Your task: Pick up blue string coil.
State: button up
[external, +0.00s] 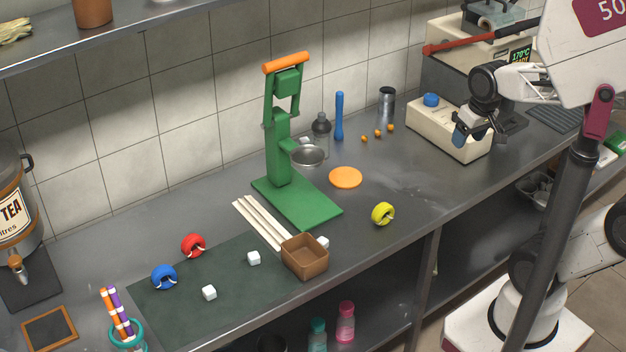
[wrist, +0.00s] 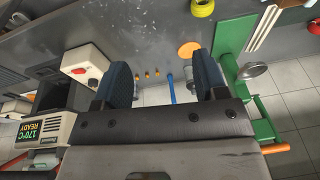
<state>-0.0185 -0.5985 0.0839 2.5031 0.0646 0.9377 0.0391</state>
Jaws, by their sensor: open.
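The blue string coil (external: 164,277) lies on the dark green mat at the lower left of the external view. It is a small ring with a pale string end. A red coil (external: 193,245) lies just behind it to the right, and a yellow coil (external: 383,213) lies farther right near the counter's front edge. My gripper (external: 474,133) is at the upper right, above the cream box and far from the blue coil. In the wrist view my gripper (wrist: 165,85) is open and empty between its two dark blue fingers. The blue coil is not in the wrist view.
A tall green press (external: 280,150) stands mid-counter between my gripper and the blue coil. A brown square bowl (external: 305,258), white cubes (external: 209,293) and pale sticks (external: 258,224) lie on or near the mat (external: 160,308). A teal ring holder (external: 126,337) stands front left.

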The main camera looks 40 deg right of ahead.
jog(key=w+a+f+m+g+y, duration=0.1)
jog(key=w+a+f+m+y, duration=0.15)
jog(key=w+a, duration=0.65)
jog(key=w+a+f+m+g+y, duration=0.1)
jog(key=w+a+m+y, duration=0.35)
jog(key=a, duration=0.85)
jog(key=w+a+f+m+g+y, duration=0.1)
jog(key=w+a+f+y, duration=0.1)
jog(key=w+a, duration=0.75)
jog(key=m+t+y, duration=0.1)
jog(key=m+y, duration=0.3)
jog(key=m, duration=0.6)
send_near(169, 268)
jog(key=shift+a, duration=0.25)
jog(key=shift+a+f, duration=0.25)
jog(key=shift+a, duration=0.05)
jog(key=shift+x, duration=3)
jog(key=shift+w, duration=0.1)
